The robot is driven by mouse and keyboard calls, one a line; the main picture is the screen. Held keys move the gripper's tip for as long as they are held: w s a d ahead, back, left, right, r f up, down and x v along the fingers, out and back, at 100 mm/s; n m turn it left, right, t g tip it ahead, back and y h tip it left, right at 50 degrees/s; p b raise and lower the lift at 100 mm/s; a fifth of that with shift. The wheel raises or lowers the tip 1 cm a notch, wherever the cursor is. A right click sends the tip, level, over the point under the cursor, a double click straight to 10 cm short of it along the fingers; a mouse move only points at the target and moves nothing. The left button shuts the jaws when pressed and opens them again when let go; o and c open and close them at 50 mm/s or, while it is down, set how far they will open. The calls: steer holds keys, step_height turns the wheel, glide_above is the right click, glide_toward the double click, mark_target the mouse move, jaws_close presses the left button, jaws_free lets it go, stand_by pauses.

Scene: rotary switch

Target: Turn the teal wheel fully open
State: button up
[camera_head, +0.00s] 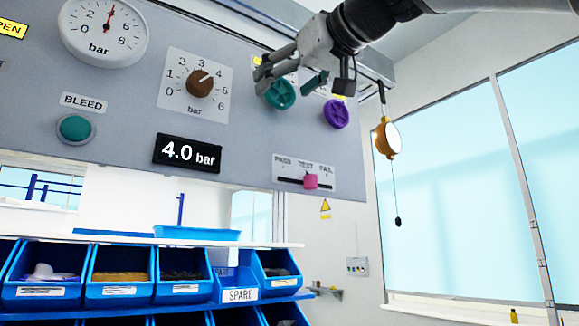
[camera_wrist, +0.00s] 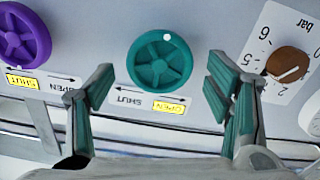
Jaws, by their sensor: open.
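The teal wheel (camera_head: 281,94) is mounted on the grey panel, right of the brown knob. The wrist view shows the whole wheel (camera_wrist: 160,62) with a white dot at its upper rim in that picture. A SHUT and yellow OPEN label with a double arrow (camera_wrist: 150,97) sits below it there, printed upside down. My gripper (camera_head: 290,78) is in front of the panel at the wheel. In the wrist view my gripper (camera_wrist: 160,72) has its teal-padded fingers spread, one on each side of the wheel, with visible gaps. I cannot tell how far the fingertips are from the panel.
A purple wheel (camera_head: 336,114) is right of the teal one. The brown knob (camera_head: 200,83), a gauge (camera_head: 103,30), a 4.0 bar display (camera_head: 187,153), a green button (camera_head: 76,128) and a pink slider (camera_head: 310,181) share the panel. Blue bins (camera_head: 120,275) stand below.

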steer(key=v, duration=1.2)
steer(key=w+d+f+m+g+h, duration=0.1)
steer(key=d+f+m+g+h, duration=0.15)
steer(key=f, duration=1.25)
steer(key=w+d+f+m+g+h, duration=0.1)
steer(key=d+f+m+g+h, duration=0.2)
steer(key=f, duration=1.3)
steer(key=s+d+f+m+g+h, duration=0.1)
steer(key=s+f, duration=0.3)
steer(key=f, duration=0.5)
steer(key=s+d+f+m+g+h+p, duration=0.1)
steer(key=s+d+f, duration=0.3)
steer(key=f, duration=0.6)
steer(key=s+d+f+m+g+h, duration=0.1)
steer(key=s+f, duration=0.4)
steer(key=f, duration=0.5)
steer(key=shift+s+d+m+g+h, duration=0.2)
steer(key=shift+d+m+g+h, duration=0.15)
steer(key=shift+d+g+h, duration=0.65)
